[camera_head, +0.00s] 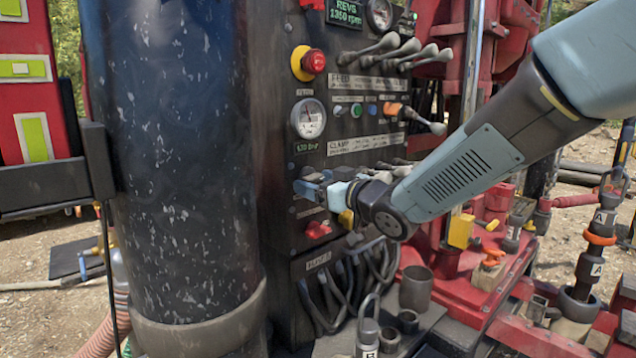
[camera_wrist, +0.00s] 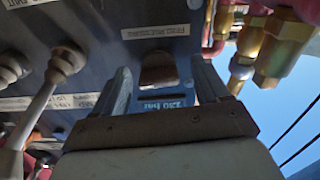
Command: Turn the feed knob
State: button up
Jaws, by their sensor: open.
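The feed knob (camera_wrist: 158,70) is a dark brownish knob on the panel, beside a label reading FEED PRESSURE, upside down in the wrist view. My gripper (camera_wrist: 161,76) is open, with one finger on each side of the knob and a visible gap on both sides. A lit display reading about 230 bar shows between the fingers. In the head view my gripper (camera_head: 304,181) is at the left part of the dark control panel (camera_head: 275,130), below the round gauge. The knob is hidden there behind the fingers. I cannot tell how deep the fingers reach along it.
Levers with pale knobs (camera_head: 392,52) and a red emergency button (camera_head: 313,61) are above my gripper. A red knob (camera_head: 318,230) is just below it. A large dark cylinder (camera_head: 175,150) stands left of the panel. In the wrist view, brass fittings (camera_wrist: 285,45) are close on the right.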

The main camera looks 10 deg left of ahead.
jog(key=shift+w, duration=0.1)
jog(key=shift+c, duration=0.2)
jog(key=c, duration=1)
jog(key=shift+d+n, duration=0.1)
jog(key=shift+n, duration=0.6)
jog(key=o, duration=1)
jog(key=shift+o, duration=0.2)
